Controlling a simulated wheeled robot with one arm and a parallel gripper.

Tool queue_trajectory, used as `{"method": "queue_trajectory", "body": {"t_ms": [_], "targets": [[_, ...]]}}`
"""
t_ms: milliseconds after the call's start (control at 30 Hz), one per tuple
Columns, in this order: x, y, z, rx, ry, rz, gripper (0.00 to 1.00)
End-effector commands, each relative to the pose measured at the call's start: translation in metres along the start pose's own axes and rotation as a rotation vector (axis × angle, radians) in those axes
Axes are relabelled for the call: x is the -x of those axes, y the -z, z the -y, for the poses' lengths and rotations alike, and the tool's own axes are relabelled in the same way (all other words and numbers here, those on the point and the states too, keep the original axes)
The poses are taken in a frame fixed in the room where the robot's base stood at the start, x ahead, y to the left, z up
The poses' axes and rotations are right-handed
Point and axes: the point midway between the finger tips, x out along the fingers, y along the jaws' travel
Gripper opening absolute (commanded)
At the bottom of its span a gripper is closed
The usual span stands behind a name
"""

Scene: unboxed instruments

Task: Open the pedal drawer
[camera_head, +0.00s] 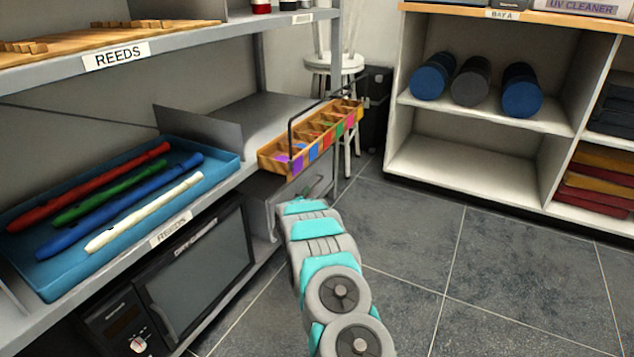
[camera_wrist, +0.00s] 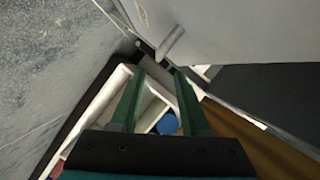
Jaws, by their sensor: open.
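The drawer is most likely the light grey front (camera_head: 262,197) under the lower shelf, partly hidden by my arm in the head view; I cannot read a label on it. In the wrist view a pale panel (camera_wrist: 240,35) with a short silver handle (camera_wrist: 172,43) fills the upper right. My gripper (camera_wrist: 159,73) is open, its two green fingers apart and nothing between them. The handle lies just beyond the fingertips, and I see no contact. In the head view my gripper (camera_head: 318,190) is small and mostly hidden, beside the grey front.
A wooden tray (camera_head: 273,163) with coloured compartments and a dark hoop handle juts from the shelf above my gripper. A blue tray (camera_head: 222,172) of recorders and a dark microwave-like box (camera_head: 205,262) stand at left. Tiled floor (camera_head: 420,240) is clear at right.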

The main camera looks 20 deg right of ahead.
Motion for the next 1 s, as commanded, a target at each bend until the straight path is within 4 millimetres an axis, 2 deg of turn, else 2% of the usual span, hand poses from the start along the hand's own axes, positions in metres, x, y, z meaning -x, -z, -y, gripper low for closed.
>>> {"method": "queue_trajectory", "body": {"t_ms": [267,800,1000], "targets": [[-0.011,0.001,-0.004,-0.006,0.003,-0.013,0.46],[-0.059,0.001,-0.005,-0.004,0.003,-0.012,0.46],[-0.072,0.002,-0.004,-0.005,0.001,-0.013,0.46]]}}
